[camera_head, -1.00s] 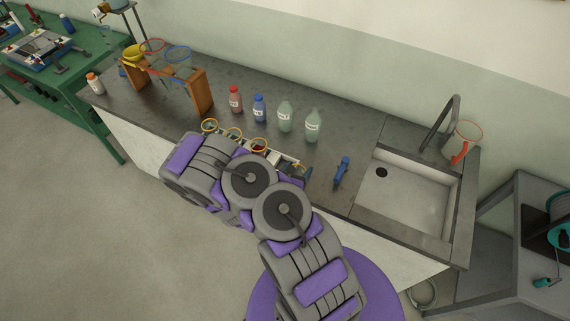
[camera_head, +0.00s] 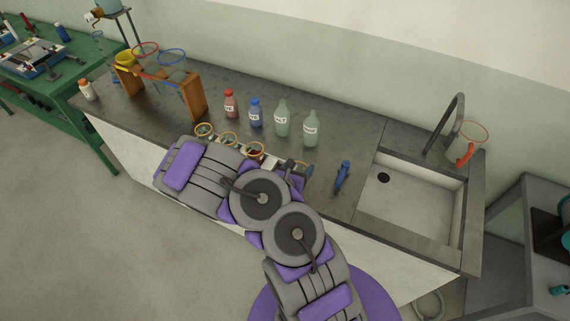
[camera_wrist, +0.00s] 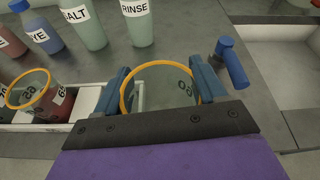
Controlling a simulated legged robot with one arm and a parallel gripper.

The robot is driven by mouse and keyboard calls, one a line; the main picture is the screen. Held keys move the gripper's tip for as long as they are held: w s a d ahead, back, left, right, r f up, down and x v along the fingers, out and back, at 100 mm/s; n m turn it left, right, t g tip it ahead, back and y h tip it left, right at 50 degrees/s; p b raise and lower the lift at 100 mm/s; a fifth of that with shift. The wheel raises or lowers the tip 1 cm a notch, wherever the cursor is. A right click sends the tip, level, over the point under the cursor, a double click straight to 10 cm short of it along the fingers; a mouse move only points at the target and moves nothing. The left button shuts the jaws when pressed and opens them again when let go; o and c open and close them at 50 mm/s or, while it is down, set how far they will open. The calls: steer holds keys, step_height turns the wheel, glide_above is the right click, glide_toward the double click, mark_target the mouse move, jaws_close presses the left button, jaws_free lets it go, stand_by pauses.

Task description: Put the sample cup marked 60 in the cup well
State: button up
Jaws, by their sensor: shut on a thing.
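My gripper (camera_wrist: 160,82) is shut on a clear, greenish cup (camera_wrist: 172,92) with an orange rim, one blue finger on each side. Its digits look like 60, seen upside down. It looks roughly upright; I cannot tell whether its base touches anything. In the head view my gripper is at the near counter edge, mostly hidden by my arm. A white rack (camera_wrist: 88,100) is left of the held cup, with another orange-rimmed cup (camera_wrist: 28,90) holding reddish contents. I cannot make out the cup well.
Several bottles (camera_head: 282,118) stand behind the rack. A blue-handled tool (camera_head: 342,174) lies to the right, before the sink (camera_head: 415,195). A wooden stand (camera_head: 192,95) with coloured rings is at the left. Orange-rimmed cups (camera_head: 229,139) line the near counter edge.

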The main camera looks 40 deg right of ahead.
steer(key=w+b, duration=0.1)
steer(key=b, duration=0.2)
steer(key=w+b, duration=0.1)
steer(key=b, duration=0.2)
steer(key=w+b, duration=0.2)
steer(key=b, duration=0.1)
steer(key=shift+d+f+b, duration=0.2)
steer(key=shift+f+b, duration=0.15)
steer(key=shift+w+d+r, duration=0.1)
steer(key=shift+w, duration=0.1)
steer(key=shift+w+d+f+b, duration=0.2)
steer(key=shift+w+f+b, duration=0.25)
steer(key=shift+w+f, duration=0.7)
steer(key=shift+w+d+f+b, duration=0.2)
steer(key=shift+w+f+b, duration=0.25)
steer(key=shift+w+f, duration=0.6)
steer(key=shift+w+r, duration=0.1)
steer(key=shift+r, duration=0.15)
steer(key=o, duration=1.6)
